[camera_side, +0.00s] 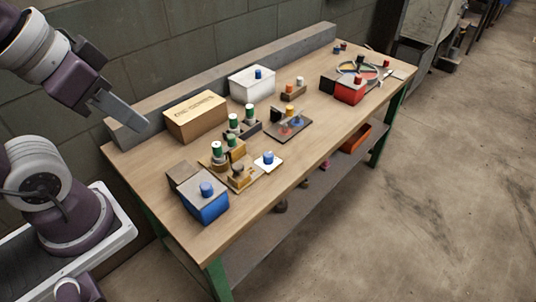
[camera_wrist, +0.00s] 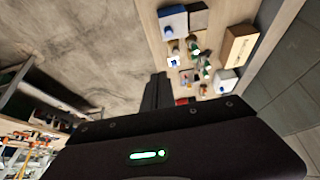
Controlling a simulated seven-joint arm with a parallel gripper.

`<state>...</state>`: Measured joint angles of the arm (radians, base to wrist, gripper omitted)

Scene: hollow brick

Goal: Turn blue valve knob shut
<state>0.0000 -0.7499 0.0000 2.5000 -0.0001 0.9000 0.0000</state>
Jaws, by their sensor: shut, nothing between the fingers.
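One blue knob (camera_side: 207,189) sits on top of a blue box (camera_side: 209,209) at the table's near left end. A second blue knob (camera_side: 268,157) stands on a small white plate (camera_side: 260,166) right of it. A blue cylinder (camera_side: 258,73) is at the white box farther back. My gripper (camera_side: 143,127) is shut and empty, raised above the table's left end, apart from all of these. Its dark fingers (camera_wrist: 157,88) also show in the wrist view.
A cardboard box (camera_side: 195,116) and the white box (camera_side: 250,87) stand along the back ledge (camera_side: 230,75). Several green-topped pieces (camera_side: 235,122) crowd the middle. A red box (camera_side: 350,91) is farther right. The table's front strip (camera_side: 305,190) is mostly clear.

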